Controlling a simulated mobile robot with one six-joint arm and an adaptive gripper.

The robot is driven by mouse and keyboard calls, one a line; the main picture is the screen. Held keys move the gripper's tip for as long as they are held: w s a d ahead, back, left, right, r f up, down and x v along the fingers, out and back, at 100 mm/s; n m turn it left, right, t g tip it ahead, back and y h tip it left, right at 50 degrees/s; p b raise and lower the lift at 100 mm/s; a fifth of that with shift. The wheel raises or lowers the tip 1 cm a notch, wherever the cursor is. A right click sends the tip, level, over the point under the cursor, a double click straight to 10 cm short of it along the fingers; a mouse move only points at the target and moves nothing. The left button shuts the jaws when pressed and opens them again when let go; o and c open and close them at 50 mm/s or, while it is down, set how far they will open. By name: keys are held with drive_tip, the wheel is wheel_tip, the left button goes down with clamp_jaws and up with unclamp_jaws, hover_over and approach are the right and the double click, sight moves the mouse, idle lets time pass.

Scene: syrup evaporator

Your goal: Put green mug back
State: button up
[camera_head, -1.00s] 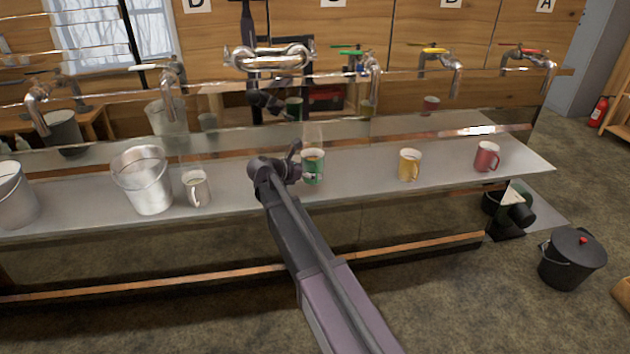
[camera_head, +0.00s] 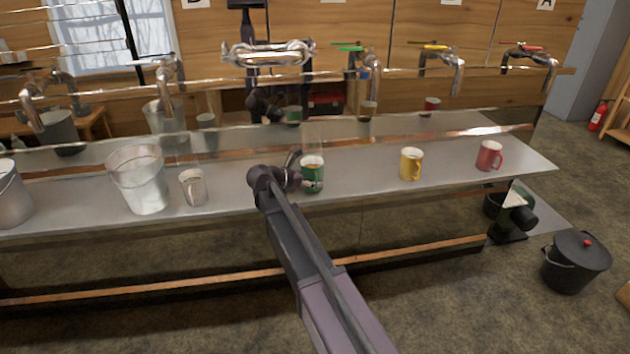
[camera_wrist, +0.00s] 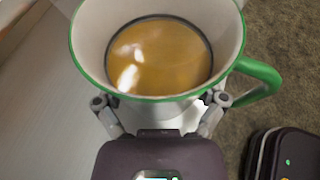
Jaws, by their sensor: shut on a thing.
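The green mug (camera_head: 312,174) is upright at the middle of the metal shelf, near its front edge. In the wrist view the same mug (camera_wrist: 165,92) has a white inside, a green rim and handle, and amber liquid in it. My gripper (camera_head: 297,179) comes from the left side of the mug and is shut on it. In the wrist view my gripper's fingers (camera_wrist: 160,112) lie against both sides of the mug's near wall. The handle points right there. I cannot tell whether the mug's base touches the shelf.
On the metal shelf (camera_head: 365,178) stand a yellow mug (camera_head: 411,164) and red mug (camera_head: 489,156) to the right, a pale mug (camera_head: 193,187) and metal bucket (camera_head: 139,181) to the left. Taps (camera_head: 440,62) hang behind. A black lidded pot (camera_head: 575,262) is on the floor.

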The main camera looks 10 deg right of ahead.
drive_tip(key=shift+f, duration=0.1)
drive_tip(key=o, duration=1)
drive_tip(key=shift+r, duration=0.2)
drive_tip(key=p+v, duration=0.4)
drive_tip(key=v, duration=0.8)
drive_tip(key=shift+s+p, duration=0.1)
drive_tip(key=shift+p, duration=0.2)
